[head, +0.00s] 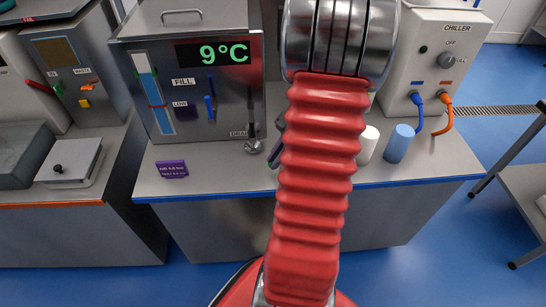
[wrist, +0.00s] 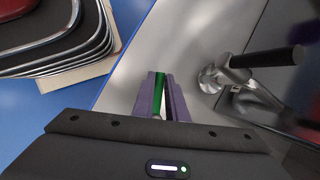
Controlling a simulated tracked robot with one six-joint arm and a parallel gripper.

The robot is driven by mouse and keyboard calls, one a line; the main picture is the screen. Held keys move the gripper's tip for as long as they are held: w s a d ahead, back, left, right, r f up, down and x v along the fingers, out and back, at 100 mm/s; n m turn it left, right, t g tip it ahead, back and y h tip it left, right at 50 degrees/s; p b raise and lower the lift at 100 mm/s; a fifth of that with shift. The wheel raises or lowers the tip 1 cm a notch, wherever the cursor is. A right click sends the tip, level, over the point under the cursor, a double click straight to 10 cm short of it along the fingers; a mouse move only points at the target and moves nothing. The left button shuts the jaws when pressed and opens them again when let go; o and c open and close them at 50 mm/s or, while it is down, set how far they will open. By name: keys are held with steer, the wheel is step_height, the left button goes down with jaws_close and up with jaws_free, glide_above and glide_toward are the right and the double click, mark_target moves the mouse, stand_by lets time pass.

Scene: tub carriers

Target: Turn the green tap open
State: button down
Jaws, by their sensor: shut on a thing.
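In the wrist view, the green tap handle (wrist: 161,79) shows as a narrow green strip between the two purple fingers of my gripper (wrist: 162,98). The fingers are shut on it. Its lower part and its base are hidden by the fingers, so I cannot tell how far it is turned. In the head view my red arm covers this spot, and no green tap shows there.
A steel drain valve with a black handle (wrist: 265,57) stands close to the right of my fingers. In the head view are a steel tank (head: 210,115) reading 9°C, a purple sign (head: 172,169), a white cylinder (head: 367,145), a blue cylinder (head: 398,144) and a chiller (head: 440,65) with hoses.

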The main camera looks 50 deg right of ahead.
steer(key=shift+d+r, duration=0.1)
steer(key=shift+d, duration=0.15)
steer(key=c, duration=1.8)
jaws_free()
steer(key=shift+a, duration=0.15)
steer(key=shift+o, duration=0.2)
steer(key=v, duration=1.3)
steer(key=shift+s+r, duration=0.15)
steer(key=shift+r, duration=0.1)
